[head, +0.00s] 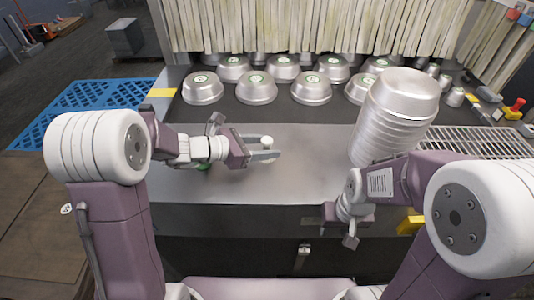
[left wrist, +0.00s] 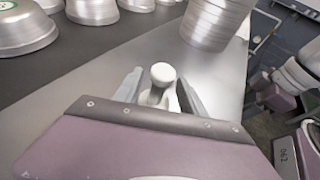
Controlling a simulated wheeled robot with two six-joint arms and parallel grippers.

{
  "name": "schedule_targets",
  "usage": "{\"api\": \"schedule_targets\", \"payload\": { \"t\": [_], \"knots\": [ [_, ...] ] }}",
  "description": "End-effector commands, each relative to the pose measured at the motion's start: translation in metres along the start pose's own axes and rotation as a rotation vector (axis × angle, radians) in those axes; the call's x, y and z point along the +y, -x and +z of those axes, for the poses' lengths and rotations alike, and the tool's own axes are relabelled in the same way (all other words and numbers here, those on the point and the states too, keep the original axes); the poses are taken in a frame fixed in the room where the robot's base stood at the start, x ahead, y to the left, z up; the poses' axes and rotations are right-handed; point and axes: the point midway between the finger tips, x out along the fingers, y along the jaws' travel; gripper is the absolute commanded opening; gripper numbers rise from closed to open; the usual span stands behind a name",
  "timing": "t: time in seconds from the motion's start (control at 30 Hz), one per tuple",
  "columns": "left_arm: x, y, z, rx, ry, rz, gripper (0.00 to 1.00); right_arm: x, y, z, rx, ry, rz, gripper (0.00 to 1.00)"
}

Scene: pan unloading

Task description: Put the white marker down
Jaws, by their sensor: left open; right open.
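The white marker (head: 267,142) is a small knob-topped white piece that appears to stand upright on the metal counter. In the left wrist view the marker (left wrist: 162,75) sits between the two grey fingers of my left gripper (left wrist: 159,92). The fingers are apart, with a gap showing on each side of the marker. In the head view my left gripper (head: 264,150) is low over the counter around the marker. My right gripper (head: 348,223) is open and empty near the counter's front edge, below the pan stack. The marker's foot is partly hidden by my left gripper.
A tall stack of silver pans (head: 396,115) stands on the counter (head: 310,160) at right. Several upturned pans with green-and-white labels (head: 257,88) sit on the dark belt behind, before a strip curtain (head: 320,25). A metal grating (head: 480,143) lies right. The middle counter is clear.

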Motion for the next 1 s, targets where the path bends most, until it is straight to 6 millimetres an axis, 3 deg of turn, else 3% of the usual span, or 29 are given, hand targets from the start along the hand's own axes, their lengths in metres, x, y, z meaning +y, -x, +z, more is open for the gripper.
{"api": "schedule_targets", "payload": {
  "t": [0.27, 0.43, 1.0],
  "knots": [
    [0.0000, -0.0052, -0.0002, 0.001, 0.000, 0.000, 0.45, 0.0000, -0.0003, 0.0000, 0.000, 0.000, 0.000, 0.41],
    [0.0000, -0.0050, -0.0001, 0.001, 0.000, 0.000, 0.00, 0.0000, -0.0003, 0.0000, 0.000, 0.000, 0.000, 0.41],
    [0.0001, -0.0047, 0.0005, -0.001, -0.001, 0.001, 0.00, 0.0000, -0.0002, 0.0000, 0.000, 0.000, 0.000, 0.41]
  ]
}}
